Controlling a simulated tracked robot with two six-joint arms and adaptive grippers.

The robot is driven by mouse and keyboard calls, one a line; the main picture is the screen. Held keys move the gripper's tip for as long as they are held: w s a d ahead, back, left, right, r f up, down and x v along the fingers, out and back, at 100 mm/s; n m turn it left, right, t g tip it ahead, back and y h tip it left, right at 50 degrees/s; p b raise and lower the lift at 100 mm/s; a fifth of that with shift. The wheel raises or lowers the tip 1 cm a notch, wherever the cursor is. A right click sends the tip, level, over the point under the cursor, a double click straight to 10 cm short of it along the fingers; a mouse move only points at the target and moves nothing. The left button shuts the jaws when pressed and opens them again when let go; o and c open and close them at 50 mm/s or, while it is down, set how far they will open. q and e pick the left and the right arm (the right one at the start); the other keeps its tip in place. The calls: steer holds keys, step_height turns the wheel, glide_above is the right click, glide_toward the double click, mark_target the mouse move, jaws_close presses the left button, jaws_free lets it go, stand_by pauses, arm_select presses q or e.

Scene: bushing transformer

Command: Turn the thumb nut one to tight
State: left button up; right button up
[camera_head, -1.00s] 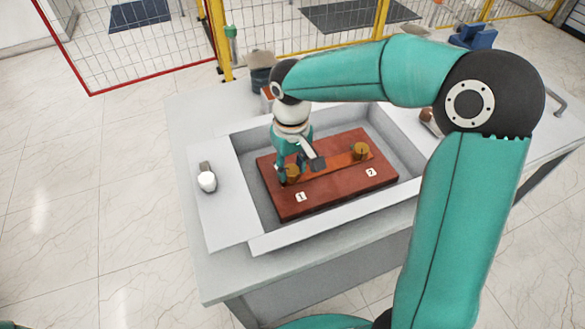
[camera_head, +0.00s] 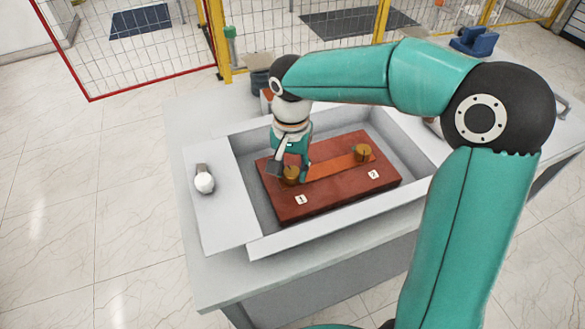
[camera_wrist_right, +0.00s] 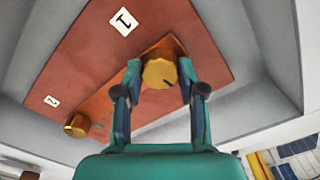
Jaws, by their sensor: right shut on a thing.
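Thumb nut one (camera_head: 291,176) is a brass knurled knob beside the label "1" on the red-brown board (camera_head: 335,192). In the right wrist view, nut one (camera_wrist_right: 159,73) has a dark mark on its face and sits between the two fingers. My right gripper (camera_head: 290,172) reaches down from above and is shut on it, with a finger on either side (camera_wrist_right: 160,80). Thumb nut two (camera_head: 362,153) stands free at the other end of the orange bar (camera_head: 328,165), near label "2"; it also shows in the wrist view (camera_wrist_right: 76,126). My left gripper is out of view.
The board lies in a grey recessed tray (camera_head: 257,200) on a light table (camera_head: 205,270). The tray walls stand around the gripper. A small white round object (camera_head: 204,184) lies on the left ledge. A dark cup (camera_head: 261,82) stands at the back.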

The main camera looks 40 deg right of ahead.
mark_target(291, 171)
steer(key=shift+r+m, duration=0.1)
steer(key=shift+m, duration=0.3)
steer(key=o, duration=1.1)
steer(key=shift+o, duration=0.2)
step_height(291, 171, up, 12)
stand_by(0.4)
